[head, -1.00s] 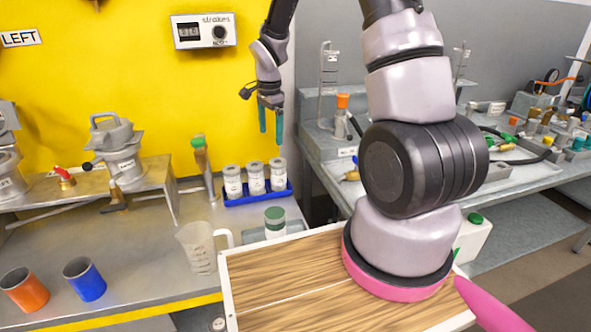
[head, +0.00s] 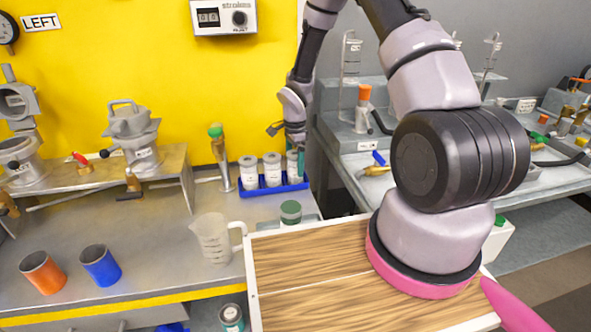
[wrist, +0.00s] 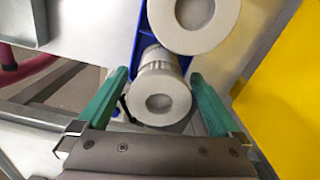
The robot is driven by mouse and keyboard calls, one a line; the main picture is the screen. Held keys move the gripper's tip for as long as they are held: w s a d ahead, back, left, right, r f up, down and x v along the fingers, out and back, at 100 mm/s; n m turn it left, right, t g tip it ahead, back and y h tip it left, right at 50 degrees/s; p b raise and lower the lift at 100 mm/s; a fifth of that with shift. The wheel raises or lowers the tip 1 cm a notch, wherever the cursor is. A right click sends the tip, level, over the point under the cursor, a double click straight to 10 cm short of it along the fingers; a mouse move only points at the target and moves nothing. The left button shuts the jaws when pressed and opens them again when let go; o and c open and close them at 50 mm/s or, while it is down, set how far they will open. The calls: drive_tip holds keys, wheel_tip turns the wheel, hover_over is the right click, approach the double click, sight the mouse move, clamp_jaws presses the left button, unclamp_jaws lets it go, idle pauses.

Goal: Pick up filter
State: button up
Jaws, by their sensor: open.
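Several white cylindrical filters stand in a row in a blue tray (head: 262,190) on the bench; the left filter (head: 249,173) and middle filter (head: 272,169) show clearly in the head view. My gripper (head: 298,160) is at the right end of the row and partly covers the right filter (head: 292,166). In the wrist view, my gripper (wrist: 156,100) is open, with one green finger on each side of the end filter (wrist: 163,92). Gaps show between the fingers and this filter. A neighbouring filter (wrist: 194,18) is just beyond it.
A clear beaker (head: 212,239) and a green-lidded jar (head: 291,212) stand in front of the tray. An orange cup (head: 43,272) and a blue cup (head: 100,265) are at left. A green-topped tap (head: 219,155) is close to the tray's left. A yellow wall is behind.

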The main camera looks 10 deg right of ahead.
wheel_tip(320, 180, down, 2)
drive_tip(key=shift+f, duration=0.1)
drive_tip(key=c, duration=1.4)
drive_tip(key=shift+o, duration=0.2)
